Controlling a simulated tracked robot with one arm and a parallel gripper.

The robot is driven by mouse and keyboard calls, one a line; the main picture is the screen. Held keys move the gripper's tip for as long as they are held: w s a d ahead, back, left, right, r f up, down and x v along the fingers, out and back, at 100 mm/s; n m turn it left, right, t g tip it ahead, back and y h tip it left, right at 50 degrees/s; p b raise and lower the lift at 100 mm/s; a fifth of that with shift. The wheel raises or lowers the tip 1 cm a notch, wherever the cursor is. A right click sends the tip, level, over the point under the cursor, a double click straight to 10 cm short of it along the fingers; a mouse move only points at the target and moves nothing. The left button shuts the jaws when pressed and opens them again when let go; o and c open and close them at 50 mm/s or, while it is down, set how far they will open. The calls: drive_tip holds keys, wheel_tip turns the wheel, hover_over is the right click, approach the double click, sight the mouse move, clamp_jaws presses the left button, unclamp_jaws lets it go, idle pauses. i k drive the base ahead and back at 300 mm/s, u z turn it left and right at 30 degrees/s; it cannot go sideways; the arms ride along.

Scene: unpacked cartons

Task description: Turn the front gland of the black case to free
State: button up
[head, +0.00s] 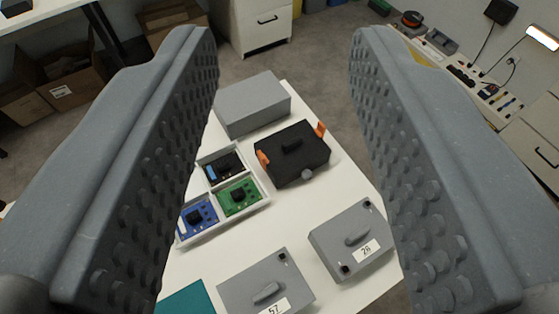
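The black case (312,158) lies on the white table, near the middle of the head view. It has an orange latch (262,158) on its left side and another (320,130) at its far right corner. A black raised handle or knob (291,146) sits on its top. A small round grey gland (307,175) sticks out of its near side; its turn position is too small to tell. My gripper (284,55) is open and empty, its two studded grey fingers wide apart. The case shows between them, farther away and untouched.
A plain grey box (252,104) stands behind the case. A white tray (250,205) with blue, green and dark modules is to its left. Grey boxes marked 26 (340,238) and 57 (240,287) lie nearer. A teal item (188,300) is at lower left. Bare tabletop surrounds the gland's near side.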

sight(306, 175)
drive_tip(key=u, duration=1.5)
drive_tip(key=k, duration=1.35)
drive_tip(key=z, duration=1.15)
drive_tip(key=i, duration=1)
drive_tip(key=u, duration=0.05)
